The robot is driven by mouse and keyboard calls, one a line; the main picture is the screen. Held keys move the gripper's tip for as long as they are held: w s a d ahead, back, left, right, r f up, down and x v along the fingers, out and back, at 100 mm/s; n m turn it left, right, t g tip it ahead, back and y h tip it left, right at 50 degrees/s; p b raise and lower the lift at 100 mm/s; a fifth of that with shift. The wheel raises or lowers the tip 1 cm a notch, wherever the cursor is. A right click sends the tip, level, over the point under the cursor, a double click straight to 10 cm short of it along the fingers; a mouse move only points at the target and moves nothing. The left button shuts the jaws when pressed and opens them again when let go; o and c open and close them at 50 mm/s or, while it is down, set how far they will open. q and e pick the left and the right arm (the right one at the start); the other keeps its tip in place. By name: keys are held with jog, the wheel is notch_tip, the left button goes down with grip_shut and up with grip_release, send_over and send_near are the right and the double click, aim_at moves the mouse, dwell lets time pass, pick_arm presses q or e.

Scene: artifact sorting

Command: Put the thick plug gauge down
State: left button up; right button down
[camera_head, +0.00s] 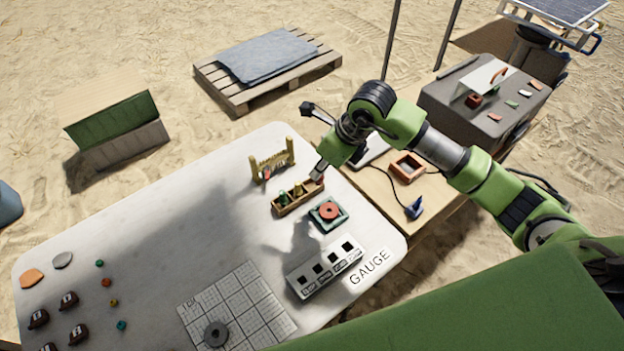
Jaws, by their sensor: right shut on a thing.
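My right gripper (319,172) reaches in from the right and is low over the right end of a small wooden rack (291,209). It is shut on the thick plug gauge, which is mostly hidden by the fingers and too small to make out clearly. I cannot tell whether the gauge touches the rack. The rack has several compartments, and a green piece (284,197) stands in its left part. My left gripper is not in view.
Close by are a small wooden frame (272,162), a green tray with a red disc (328,214) and a white block with black square holes (326,270). A gridded mat (262,297) with a dark ring (216,334) lies in front. The table's (170,215) left middle is clear.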

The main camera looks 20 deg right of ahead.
jog(key=w+f+b, duration=0.4)
jog(key=f, duration=0.1)
jog(key=shift+w+a+f, duration=0.15)
jog(key=shift+w+f, duration=0.05)
jog(key=shift+w, duration=0.05)
jog(key=shift+w+f, duration=0.2)
jog(key=shift+f, duration=0.1)
jog(key=shift+w+f+b, duration=0.15)
jog(key=shift+f+b, duration=1)
jog(key=shift+f, duration=0.45)
jog(key=shift+f, duration=0.1)
jog(key=c, duration=2.1)
grip_release()
